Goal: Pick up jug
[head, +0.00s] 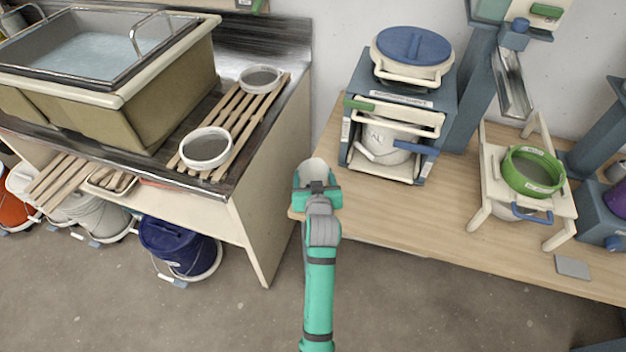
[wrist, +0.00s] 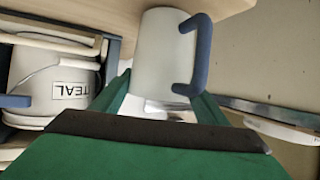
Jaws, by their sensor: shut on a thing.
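The jug is pale grey-white with a thick blue handle. In the wrist view the jug (wrist: 162,45) stands out between the two green fingers, its handle on the right. In the head view only the pale upper part of the jug (head: 313,168) shows beyond my gripper (head: 317,190), at the left end of the wooden table. My gripper is shut on the jug's body; the fingers also show in the wrist view (wrist: 160,105). The jug's lower part is hidden in the head view. I cannot tell whether its base touches the table.
A blue-grey stand (head: 448,100) on the wooden table (head: 430,205) holds a white bucket (head: 388,150), labelled TEAL in the wrist view (wrist: 62,85). A green sieve (head: 533,172) sits on a white frame to the right. The sink counter (head: 270,160) lies left, across a gap.

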